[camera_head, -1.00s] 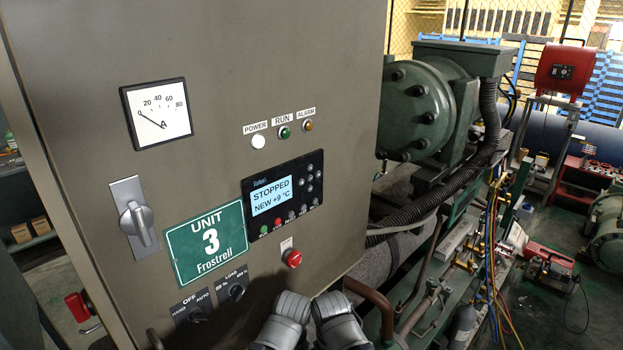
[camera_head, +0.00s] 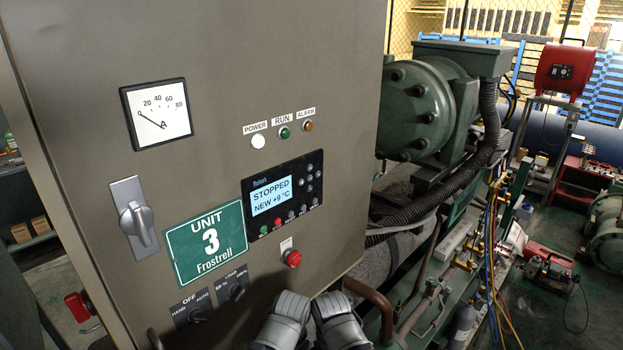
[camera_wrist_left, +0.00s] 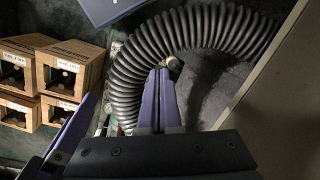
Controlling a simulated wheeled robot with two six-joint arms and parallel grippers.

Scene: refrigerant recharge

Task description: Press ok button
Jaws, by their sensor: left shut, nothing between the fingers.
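The black controller (camera_head: 283,195) sits on the front of the grey cabinet. Its lit display (camera_head: 271,196) reads "STOPPED" and "NEW +9 °C". Several small round buttons (camera_head: 310,178) are grouped right of the display. A lower row has a green button (camera_head: 264,229), a red button (camera_head: 277,223) and dark ones. The button labels are too small to read, so I cannot tell which is ok. My left gripper (camera_wrist_left: 158,100) shows in the left wrist view, shut and empty, in front of a ribbed hose. No gripper fingers show in the head view.
Below the controller is a red knob (camera_head: 292,258), with two rotary switches (camera_head: 233,289) lower left. A green "UNIT 3" sign (camera_head: 206,243) is beside it. Compressor machinery (camera_head: 427,105) and pipes stand right of the cabinet. Open boxes (camera_wrist_left: 68,75) show in the left wrist view.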

